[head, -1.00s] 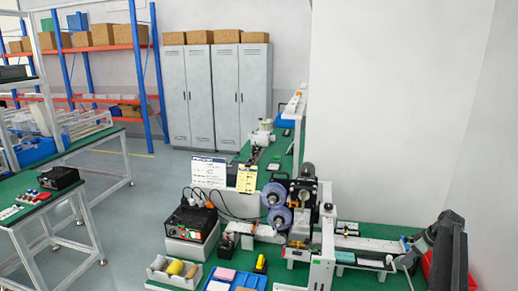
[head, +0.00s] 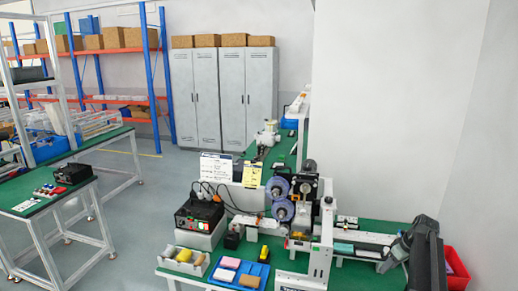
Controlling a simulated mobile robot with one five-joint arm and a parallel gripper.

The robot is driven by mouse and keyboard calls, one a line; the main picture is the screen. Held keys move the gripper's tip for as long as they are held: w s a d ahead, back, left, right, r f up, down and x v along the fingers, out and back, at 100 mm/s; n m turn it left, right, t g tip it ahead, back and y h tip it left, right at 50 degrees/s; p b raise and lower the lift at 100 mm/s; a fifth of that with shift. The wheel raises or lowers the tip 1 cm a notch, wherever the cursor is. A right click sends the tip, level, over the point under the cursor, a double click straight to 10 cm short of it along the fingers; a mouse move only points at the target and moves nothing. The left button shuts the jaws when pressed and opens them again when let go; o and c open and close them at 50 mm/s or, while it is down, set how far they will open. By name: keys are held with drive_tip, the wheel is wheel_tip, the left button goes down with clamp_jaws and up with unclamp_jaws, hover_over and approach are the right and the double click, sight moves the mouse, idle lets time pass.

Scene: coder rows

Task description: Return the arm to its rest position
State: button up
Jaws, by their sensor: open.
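A dark grey and black tilted form (head: 424,254) stands at the right front, by the end of the bench.
A red bin (head: 458,272) is at right. A smaller table (head: 30,207) stands left. Grey floor (head: 130,225) is open between.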

drive_tip(key=s+a+m+g, duration=0.1)
drive_tip(key=s+a, duration=0.4)
drive_tip(key=a, duration=0.7)
drive_tip(key=s+a+f+m+g+h, duration=0.1)
drive_tip(key=s+a, duration=0.4)
drive_tip(key=a, duration=0.7)
drive_tip(key=s+a+m+g+h, duration=0.1)
drive_tip(key=s+a, duration=0.4)
drive_tip(key=a, duration=0.8)
drive_tip(key=shift+f+m, duration=0.35)
drive_tip(key=shift+m, duration=0.45)
